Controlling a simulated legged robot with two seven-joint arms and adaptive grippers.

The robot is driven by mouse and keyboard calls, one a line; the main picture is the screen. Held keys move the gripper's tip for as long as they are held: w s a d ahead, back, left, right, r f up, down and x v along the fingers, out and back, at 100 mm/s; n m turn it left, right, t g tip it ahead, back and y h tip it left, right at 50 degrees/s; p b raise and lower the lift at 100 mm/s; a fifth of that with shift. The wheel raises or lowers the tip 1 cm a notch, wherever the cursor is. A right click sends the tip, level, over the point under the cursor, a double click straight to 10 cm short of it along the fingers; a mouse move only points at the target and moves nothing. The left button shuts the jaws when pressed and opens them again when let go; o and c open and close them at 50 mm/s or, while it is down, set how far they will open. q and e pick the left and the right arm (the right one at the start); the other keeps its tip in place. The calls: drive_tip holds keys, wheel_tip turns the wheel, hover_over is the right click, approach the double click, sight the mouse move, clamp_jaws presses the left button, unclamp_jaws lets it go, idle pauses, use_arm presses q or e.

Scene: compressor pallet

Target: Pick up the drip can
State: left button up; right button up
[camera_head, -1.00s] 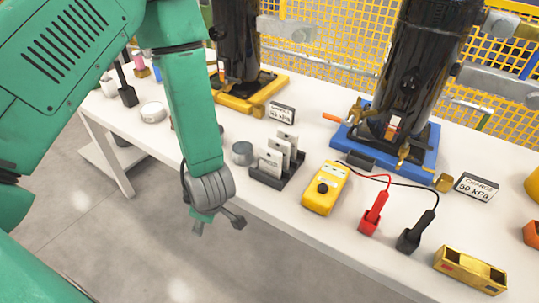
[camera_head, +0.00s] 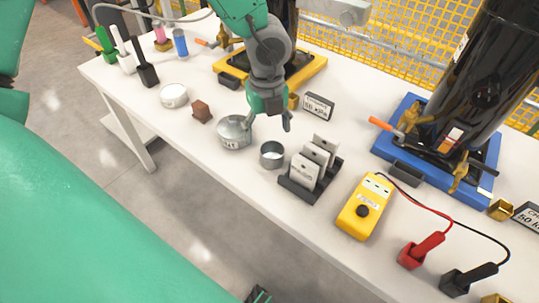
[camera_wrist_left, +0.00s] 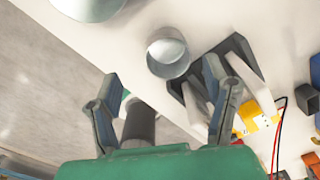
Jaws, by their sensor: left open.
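The small open grey metal can (camera_head: 272,155), which I take for the drip can, stands upright on the white table near its front edge. It also shows in the left wrist view (camera_wrist_left: 168,55), seen from above at an angle. My left gripper (camera_head: 269,122) is open and empty, pointing down just above and behind the can in the head view. In the left wrist view the gripper (camera_wrist_left: 162,82) has its fingers spread, with the can ahead between their lines. I see no contact with the can.
A wider lidded metal tin (camera_head: 234,132) stands close left of the can. A dark rack (camera_head: 310,178) holding pale cards stands close right, then a yellow meter (camera_head: 364,206). Black cylinders on yellow and blue bases (camera_head: 410,150) stand behind. The table's front edge is near.

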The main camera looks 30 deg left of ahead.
sight(270, 152)
use_arm(q)
drive_tip(key=shift+w+d+f, duration=0.1)
drive_tip(key=shift+d+f, duration=0.05)
drive_tip(key=shift+f, duration=0.75)
drive_tip(key=shift+d+f, duration=0.25)
drive_tip(key=shift+d, duration=0.4)
drive_tip(key=shift+d+f+b, duration=0.25)
drive_tip(key=shift+f+b, duration=0.1)
drive_tip(key=f, duration=0.2)
drive_tip(key=a+f+b, duration=0.1)
drive_tip(key=f, duration=0.1)
drive_tip(key=shift+f, duration=0.3)
drive_tip(key=shift+a, duration=0.25)
drive_tip(key=shift+d, duration=0.55)
drive_tip(key=c, duration=1.2)
drive_tip(key=shift+d+r, duration=0.1)
drive_tip(key=shift+d, duration=0.05)
use_arm(e)
drive_tip(key=shift+d+f, duration=0.45)
drive_tip(key=shift+f, duration=0.15)
drive_tip(key=shift+d+f, duration=0.4)
drive_tip(key=shift+f, duration=0.2)
